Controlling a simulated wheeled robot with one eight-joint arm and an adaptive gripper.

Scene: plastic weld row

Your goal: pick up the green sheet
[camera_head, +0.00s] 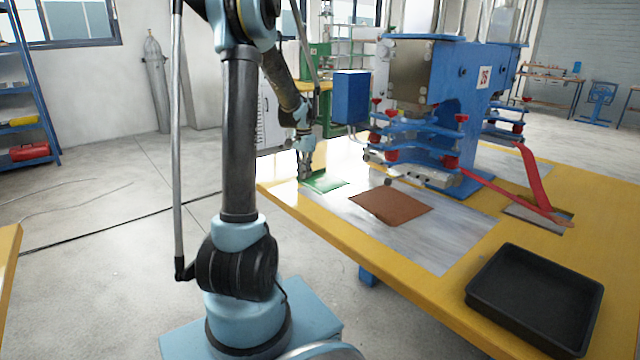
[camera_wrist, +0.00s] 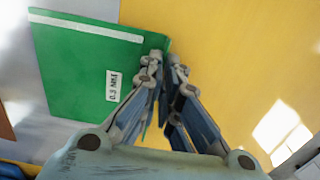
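The green sheet (camera_head: 325,183) lies at the far left end of the grey metal plate, near the table's yellow edge. In the wrist view the green sheet (camera_wrist: 90,65) has a white strip along one edge and a small white label reading about 0.5 mm. My gripper (camera_head: 305,176) is down at the sheet's left edge. In the wrist view my gripper (camera_wrist: 168,64) has its fingertips close together at the sheet's right edge, one finger on each side of it. It looks shut on that edge; the fingers hide the contact. I see no clear lift off the table.
A brown sheet (camera_head: 391,206) lies on the grey plate (camera_head: 455,232) beside the green one. A blue welding machine (camera_head: 440,100) stands behind them. A black tray (camera_head: 535,298) sits at the table's near right. A red strap (camera_head: 535,180) lies at the right.

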